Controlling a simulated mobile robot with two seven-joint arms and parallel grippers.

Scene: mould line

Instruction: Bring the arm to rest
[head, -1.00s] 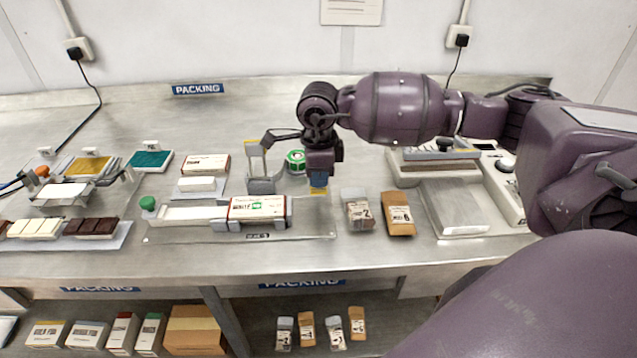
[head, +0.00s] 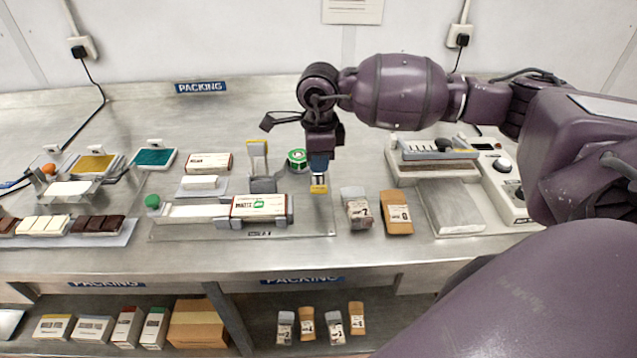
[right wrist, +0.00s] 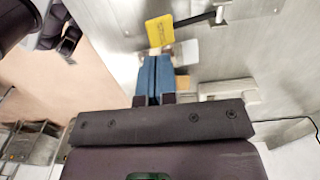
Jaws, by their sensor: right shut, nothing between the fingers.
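My right gripper (head: 319,187) hangs from the purple arm in the middle of the head view, fingers pointing down. It is shut and empty, above the bench between the tape dispenser stand and the bags. In the right wrist view its blue fingers (right wrist: 154,78) are together. A white box with a green mark (head: 260,207) lies in the metal fixture (head: 185,230) left of and nearer than the gripper. My left gripper does not show.
A round green tin (head: 297,158) stands just behind the gripper. A sealer machine (head: 445,205) is further right. The bench's front strip is clear.

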